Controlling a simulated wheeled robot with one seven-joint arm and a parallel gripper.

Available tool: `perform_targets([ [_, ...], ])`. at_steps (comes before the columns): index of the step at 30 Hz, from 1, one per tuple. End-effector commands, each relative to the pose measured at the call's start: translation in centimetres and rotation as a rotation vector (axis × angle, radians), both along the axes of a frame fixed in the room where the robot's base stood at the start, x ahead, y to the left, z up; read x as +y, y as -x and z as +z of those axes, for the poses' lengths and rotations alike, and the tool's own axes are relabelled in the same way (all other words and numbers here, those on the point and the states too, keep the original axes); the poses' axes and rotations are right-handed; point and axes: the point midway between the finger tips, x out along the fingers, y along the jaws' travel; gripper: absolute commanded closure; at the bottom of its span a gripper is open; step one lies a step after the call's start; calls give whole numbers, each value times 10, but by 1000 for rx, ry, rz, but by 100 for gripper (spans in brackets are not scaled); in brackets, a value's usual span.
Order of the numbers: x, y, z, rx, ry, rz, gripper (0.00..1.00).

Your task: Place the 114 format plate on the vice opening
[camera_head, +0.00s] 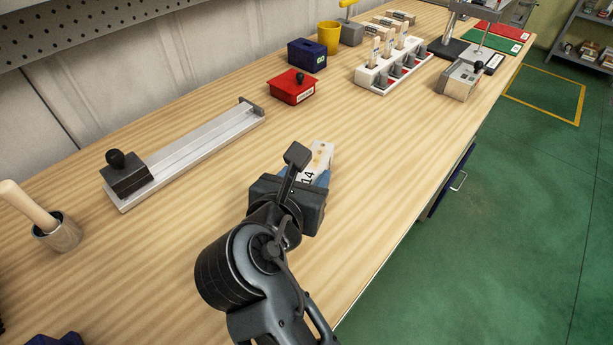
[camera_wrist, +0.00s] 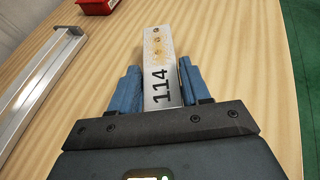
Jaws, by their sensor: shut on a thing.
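The 114 format plate (camera_wrist: 159,60) is a pale flat bar with the black number 114 and several small holes. My gripper (camera_wrist: 160,72) is shut on its numbered end, with a blue finger on each side. In the head view the plate (camera_head: 320,157) points away from my gripper (camera_head: 317,176), above the wooden table; its near end is partly hidden by my wrist. I cannot tell for sure which thing is the vice; a grey metal block with a dark knob (camera_head: 461,79) stands at the table's right edge.
A long metal rail (camera_head: 195,152) with a black-knobbed block lies at left, also in the wrist view (camera_wrist: 38,88). A red box (camera_head: 292,90), a blue box (camera_head: 307,56) and a white rack (camera_head: 383,80) of labelled plates stand farther back. The table (camera_head: 390,140) between is clear.

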Motion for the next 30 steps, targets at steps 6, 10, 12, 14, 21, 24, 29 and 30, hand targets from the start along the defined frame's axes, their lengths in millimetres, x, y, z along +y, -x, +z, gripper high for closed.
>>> perform_targets([
  [6, 0, 0, 1, -3, -1, 0, 100],
  [10, 0, 0, -1, -2, 0, 0, 100],
  [12, 0, 0, -3, -1, 0, 0, 48],
  [14, 0, 0, -3, -1, -1, 0, 43],
  [21, 0, 0, -3, -1, -1, 0, 28],
  [24, 0, 0, -3, -1, -1, 0, 28],
  [29, 1, 3, 1, -2, -2, 0, 28],
  [30, 2, 6, 3, -2, -1, 1, 28],
])
